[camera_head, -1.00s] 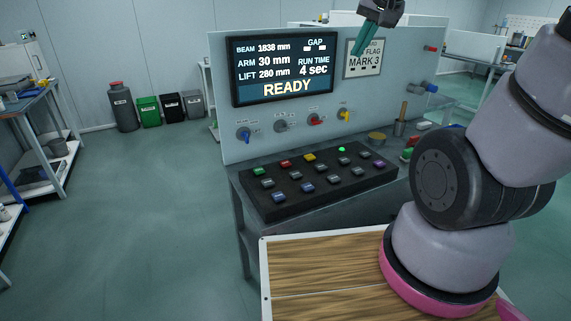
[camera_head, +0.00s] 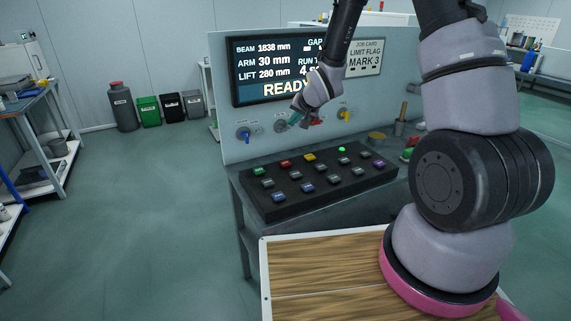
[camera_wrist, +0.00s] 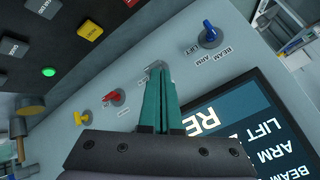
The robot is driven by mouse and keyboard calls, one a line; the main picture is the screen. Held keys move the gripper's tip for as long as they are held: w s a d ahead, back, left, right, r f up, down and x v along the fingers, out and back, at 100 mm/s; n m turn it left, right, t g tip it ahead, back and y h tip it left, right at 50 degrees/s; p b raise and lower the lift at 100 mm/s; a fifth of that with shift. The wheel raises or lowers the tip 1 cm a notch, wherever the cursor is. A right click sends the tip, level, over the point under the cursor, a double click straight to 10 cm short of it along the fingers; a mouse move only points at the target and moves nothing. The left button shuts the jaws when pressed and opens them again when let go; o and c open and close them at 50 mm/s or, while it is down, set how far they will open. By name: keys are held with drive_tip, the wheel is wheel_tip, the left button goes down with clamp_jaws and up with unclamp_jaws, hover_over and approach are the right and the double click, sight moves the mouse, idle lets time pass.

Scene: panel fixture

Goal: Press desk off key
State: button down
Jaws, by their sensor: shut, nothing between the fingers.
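The black key block (camera_head: 325,201) lies on the desk under the panel, with several coloured keys: a green key (camera_head: 258,171), a red key (camera_head: 285,163), a yellow key (camera_head: 309,157), blue ones, a purple key (camera_head: 379,163) and grey ones. Their labels are too small for me to tell the desk off key. My gripper (camera_head: 293,122) is shut and empty, in front of the panel's knobs, above and apart from the keys. In the wrist view its green fingers (camera_wrist: 157,72) overlap a grey knob; the yellow key (camera_wrist: 89,30) shows at upper left.
The panel carries a blue knob (camera_head: 243,134), a red knob (camera_head: 316,122) and a yellow knob (camera_head: 344,115), close to my gripper. The screen (camera_head: 262,66) reads READY. A green lamp (camera_head: 341,149) glows behind the keys.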

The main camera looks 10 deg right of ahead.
hover_over(287, 164)
drive_tip(key=shift+y, duration=0.3)
wheel_tip(287, 164, down, 4)
drive_tip(key=shift+s+a+f, duration=0.1)
drive_tip(key=shift+f, duration=0.05)
drive_tip(key=shift+f, duration=4.4)
drive_tip(key=shift+f, duration=0.15)
drive_tip(key=shift+f, duration=0.25)
drive_tip(key=shift+f, duration=0.45)
drive_tip(key=shift+r, duration=0.85)
drive_tip(key=shift+r, duration=0.1)
